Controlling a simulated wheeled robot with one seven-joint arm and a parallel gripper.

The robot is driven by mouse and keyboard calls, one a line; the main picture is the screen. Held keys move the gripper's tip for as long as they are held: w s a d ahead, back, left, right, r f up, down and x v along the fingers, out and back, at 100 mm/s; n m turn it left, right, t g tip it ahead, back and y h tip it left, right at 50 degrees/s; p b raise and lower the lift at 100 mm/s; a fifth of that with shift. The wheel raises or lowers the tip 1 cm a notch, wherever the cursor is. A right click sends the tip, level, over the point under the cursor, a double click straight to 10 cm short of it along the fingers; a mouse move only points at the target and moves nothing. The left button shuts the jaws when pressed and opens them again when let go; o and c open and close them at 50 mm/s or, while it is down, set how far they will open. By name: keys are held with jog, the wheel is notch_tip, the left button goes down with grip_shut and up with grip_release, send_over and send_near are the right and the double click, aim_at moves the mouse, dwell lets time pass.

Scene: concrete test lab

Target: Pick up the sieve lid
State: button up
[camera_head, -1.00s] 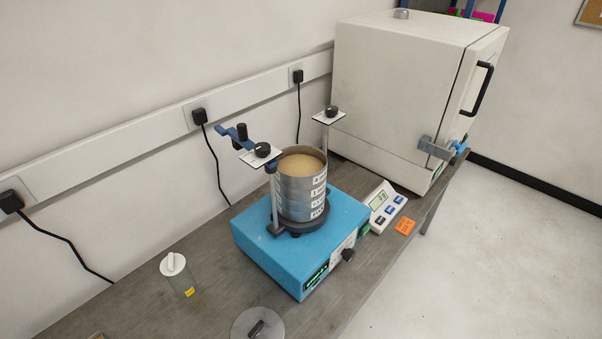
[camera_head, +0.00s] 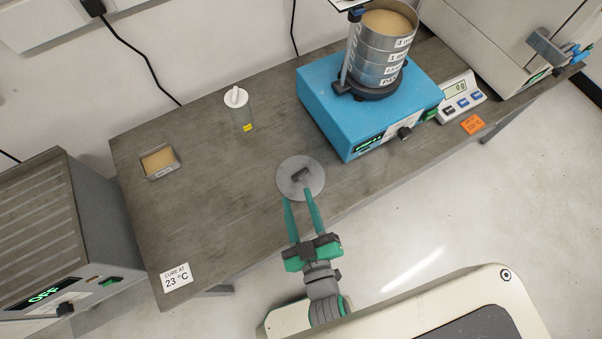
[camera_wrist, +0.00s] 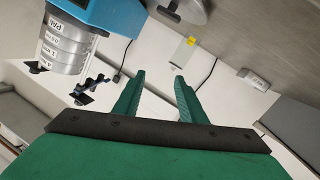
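The sieve lid (camera_head: 291,184) is a round grey metal disc with a dark bar handle on top. It lies flat on the bench near its front edge, left of the blue shaker. Part of it shows at the top of the wrist view (camera_wrist: 187,8). My gripper (camera_head: 298,194) is open and empty, its two green fingers apart. In the head view the fingertips overlap the lid's front rim, but I cannot tell their height above it. The wrist view shows the open fingers (camera_wrist: 158,76) with nothing between them. The sieve stack (camera_head: 378,62) stands on the blue shaker (camera_head: 335,112).
A clear jar with a white lid (camera_head: 238,112) stands behind the sieve lid. A small tray of sand (camera_head: 147,172) sits at the left. A scale (camera_head: 463,100) and an orange block (camera_head: 472,124) are right of the shaker. The bench (camera_head: 215,200) is clear left of the sieve lid.

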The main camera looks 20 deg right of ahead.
jog(key=w+d+r+t+h, duration=0.2)
jog(key=w+d+r+h, duration=0.2)
jog(key=w+d+r, duration=0.7)
jog(key=w+d+r+m+g+h, duration=0.2)
jog(key=w+d+r+m+h, duration=0.35)
jog(key=d+r+h, duration=0.5)
jog(key=s+d+r+m+g+h, duration=0.1)
jog(key=s+d+r+m+g, duration=0.15)
jog(key=d+m+g, duration=0.3)
jog(key=s+d+r+m+g+h, duration=0.2)
jog(key=d+r+m+g, duration=0.15)
jog(key=d+g, duration=0.3)
jog(key=m+g+y, duration=0.4)
jog(key=g+y, duration=0.1)
jog(key=y, duration=1.3)
send_near(300, 173)
notch_tip(300, 173, down, 8)
jog(key=shift+s+d+f, duration=0.1)
jog(key=shift+d, duration=0.1)
grip_shut()
